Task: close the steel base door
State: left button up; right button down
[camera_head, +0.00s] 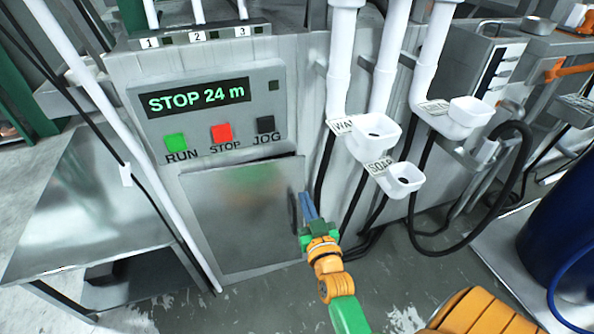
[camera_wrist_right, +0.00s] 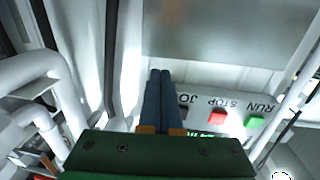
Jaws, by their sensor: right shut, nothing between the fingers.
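The steel base door (camera_head: 240,215) is a flat grey panel below the buttons of the machine cabinet. A thin dark gap shows along its top edge, so it looks slightly ajar. A dark slot or handle (camera_head: 293,212) is near its right edge. My right gripper (camera_head: 308,200) is shut and empty, its blue fingers beside the door's right edge; I cannot tell if they touch it. In the right wrist view the view is upside down, with the shut fingertips (camera_wrist_right: 160,74) just below the door panel (camera_wrist_right: 225,30). My left gripper is not in view.
The control panel (camera_head: 215,100) reads STOP 24 m, above RUN, STOP and JOG buttons. White pipes with funnel cups (camera_head: 374,132) and black hoses stand to the right. A white sloping pipe (camera_head: 130,140) crosses at the left. A blue drum (camera_head: 565,225) stands far right.

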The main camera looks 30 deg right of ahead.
jog(key=b, duration=0.4)
send_near(292, 164)
jog(key=x, duration=0.3)
jog(key=b+x, duration=0.2)
jog(key=x, duration=0.1)
jog(key=shift+w+d+f, duration=0.1)
jog(key=shift+w+f, duration=0.05)
jog(key=shift+w, duration=0.1)
jog(key=shift+w+d, duration=0.1)
jog(key=shift+w, duration=0.05)
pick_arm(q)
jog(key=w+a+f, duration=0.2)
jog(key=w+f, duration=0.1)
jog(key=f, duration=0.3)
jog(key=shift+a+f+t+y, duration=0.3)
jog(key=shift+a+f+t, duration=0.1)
